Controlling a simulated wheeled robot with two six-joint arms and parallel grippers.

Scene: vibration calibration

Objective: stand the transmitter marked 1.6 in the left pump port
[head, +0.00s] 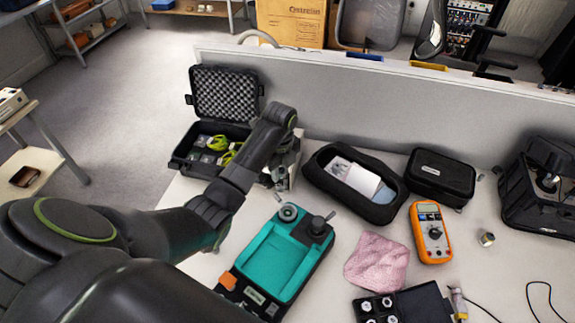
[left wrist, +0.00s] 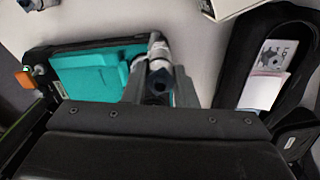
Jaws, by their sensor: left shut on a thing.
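My left gripper (head: 285,168) hangs at the end of my dark arm, beyond the teal unit and between the open black case and the grey-lined pouch. In the left wrist view it (left wrist: 158,85) is shut on a grey metallic cylinder, apparently the transmitter (left wrist: 157,50). Its marking cannot be read. The teal and black unit (head: 272,258) has a round grey fitting (head: 290,212) and a dark knob (head: 319,225) at its far end. I cannot tell which part is the left pump port. The unit's teal face (left wrist: 88,75) also shows in the left wrist view. My right gripper is not in view.
An open black foam case (head: 190,165) with yellow-green items stands at the back left. An oval black pouch (head: 325,185), a black case (head: 440,175), an orange multimeter (head: 431,235) and a pink cloth (head: 377,262) lie to the right. A grey partition (head: 400,110) closes the back.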

